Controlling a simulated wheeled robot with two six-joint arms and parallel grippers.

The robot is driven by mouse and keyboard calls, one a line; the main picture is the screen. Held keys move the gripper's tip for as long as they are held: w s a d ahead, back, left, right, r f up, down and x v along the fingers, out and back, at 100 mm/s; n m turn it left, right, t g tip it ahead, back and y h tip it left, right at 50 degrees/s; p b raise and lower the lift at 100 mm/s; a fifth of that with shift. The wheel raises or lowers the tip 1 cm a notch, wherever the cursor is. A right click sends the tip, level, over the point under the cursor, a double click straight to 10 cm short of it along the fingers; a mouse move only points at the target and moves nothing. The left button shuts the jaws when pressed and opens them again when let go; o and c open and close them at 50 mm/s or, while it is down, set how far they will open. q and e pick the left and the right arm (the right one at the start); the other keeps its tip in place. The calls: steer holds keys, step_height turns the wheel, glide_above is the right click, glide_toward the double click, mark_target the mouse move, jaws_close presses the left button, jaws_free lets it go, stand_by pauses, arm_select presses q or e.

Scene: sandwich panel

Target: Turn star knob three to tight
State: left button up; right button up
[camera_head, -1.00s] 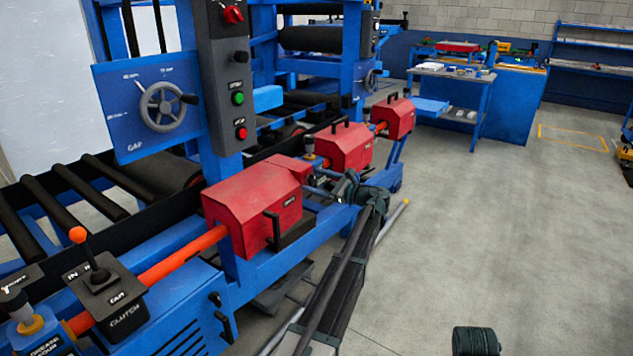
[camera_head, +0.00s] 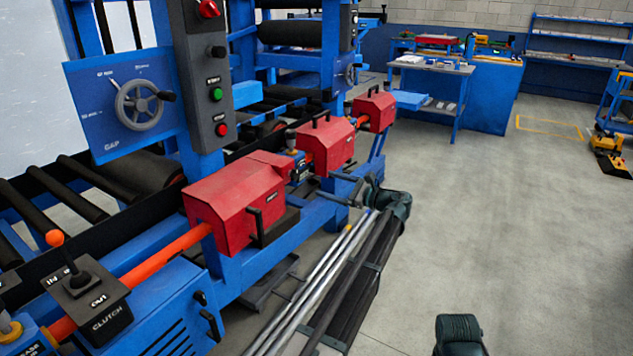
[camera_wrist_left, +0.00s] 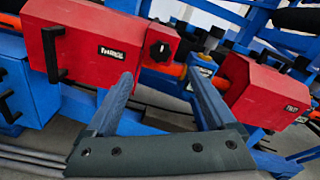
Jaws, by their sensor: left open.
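A black star knob (camera_wrist_left: 160,51) sits on the narrow end of a red guard (camera_wrist_left: 95,40) in the left wrist view; I cannot read a number on it. The same guard shows in the head view (camera_head: 232,205), where I cannot make out the knob clearly. My left gripper (camera_head: 322,187) is open and empty, pointing at the machine to the right of this guard. In the left wrist view its two fingers (camera_wrist_left: 159,74) stand wide apart, and the knob appears between and beyond their tips, apart from them. My right gripper is not in view.
Further red guards (camera_head: 327,143) line the machine's blue frame along an orange shaft (camera_head: 168,250). A clutch lever box (camera_head: 88,298) stands at lower left. Grey rods (camera_head: 310,285) lie low beside my left arm.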

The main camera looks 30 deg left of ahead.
arm_select(q)
steer(key=shift+s+d, duration=0.1)
steer(key=shift+d, duration=0.85)
steer(key=s+d+n+h+p, duration=0.5)
steer(key=s+d+h+p, duration=0.3)
steer(key=s, duration=1)
steer(key=s+d+r+n+g+h+p, duration=0.1)
steer(key=s+d+n+h+p, duration=0.4)
steer(key=s+d+p, duration=0.9)
steer(key=s+d+h, duration=0.3)
steer(key=s+d, duration=0.2)
steer(key=d, duration=0.2)
steer(key=shift+d+h+p, duration=0.2)
steer(key=shift+h+p, duration=0.2)
